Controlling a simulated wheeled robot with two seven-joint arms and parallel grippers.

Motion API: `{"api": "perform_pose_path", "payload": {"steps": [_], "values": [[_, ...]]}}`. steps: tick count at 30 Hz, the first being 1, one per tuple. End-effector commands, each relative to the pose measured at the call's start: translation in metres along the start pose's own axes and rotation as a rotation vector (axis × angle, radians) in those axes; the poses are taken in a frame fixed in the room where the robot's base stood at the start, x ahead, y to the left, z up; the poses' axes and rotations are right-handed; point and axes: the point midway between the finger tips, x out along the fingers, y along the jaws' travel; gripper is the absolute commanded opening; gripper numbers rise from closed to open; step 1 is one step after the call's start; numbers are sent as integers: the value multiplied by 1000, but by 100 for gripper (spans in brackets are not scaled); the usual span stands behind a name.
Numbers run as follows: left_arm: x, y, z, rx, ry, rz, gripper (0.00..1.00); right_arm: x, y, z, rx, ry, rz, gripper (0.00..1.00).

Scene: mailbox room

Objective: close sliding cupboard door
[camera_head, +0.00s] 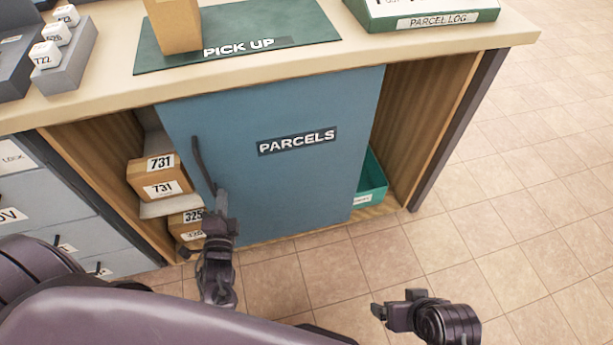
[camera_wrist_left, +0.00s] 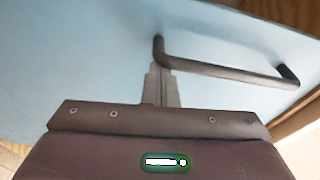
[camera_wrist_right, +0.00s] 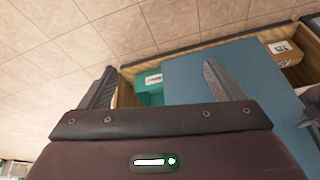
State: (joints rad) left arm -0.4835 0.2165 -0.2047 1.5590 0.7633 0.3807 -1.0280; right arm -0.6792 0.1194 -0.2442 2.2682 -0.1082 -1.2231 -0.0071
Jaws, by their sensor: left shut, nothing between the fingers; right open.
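The blue sliding door (camera_head: 275,185) marked PARCELS stands in the middle of the cupboard opening, with open gaps on both sides. Its dark bar handle (camera_head: 203,165) is near the door's left edge. My left gripper (camera_head: 221,200) is shut and empty at the lower end of the handle. In the left wrist view its closed fingers (camera_wrist_left: 161,84) are beside one end of the handle (camera_wrist_left: 230,72); whether they touch cannot be told. My right gripper (camera_head: 400,305) is open and empty, away from the door over the floor. The right wrist view shows its spread fingers (camera_wrist_right: 160,85).
Parcel boxes (camera_head: 158,176) sit on shelves in the left gap. A green bin (camera_head: 372,180) stands in the right gap. The countertop (camera_head: 330,52) overhangs above, with a green mat and box (camera_head: 420,14). Grey drawers (camera_head: 45,215) adjoin at left. Tiled floor (camera_head: 510,220) is clear at right.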

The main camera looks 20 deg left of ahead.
Motion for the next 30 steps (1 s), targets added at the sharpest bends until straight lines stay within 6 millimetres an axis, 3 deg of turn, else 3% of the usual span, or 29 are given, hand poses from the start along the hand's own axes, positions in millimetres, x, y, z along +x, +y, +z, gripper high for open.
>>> {"api": "perform_pose_path", "payload": {"steps": [6, 15, 21, 30], "values": [[-14, -14, 78, 13, -7, 3, 0, -21, 20, 13, 45, -151, 39, 87], [-29, -20, 158, 8, -6, 2, 0, -30, 31, 24, 75, -241, 58, 87], [-34, -24, 188, 5, -4, 1, 0, -32, 33, 27, 81, -261, 62, 87], [-37, -25, 203, 5, -6, 0, 0, -30, 33, 28, 83, -269, 62, 87]]}}
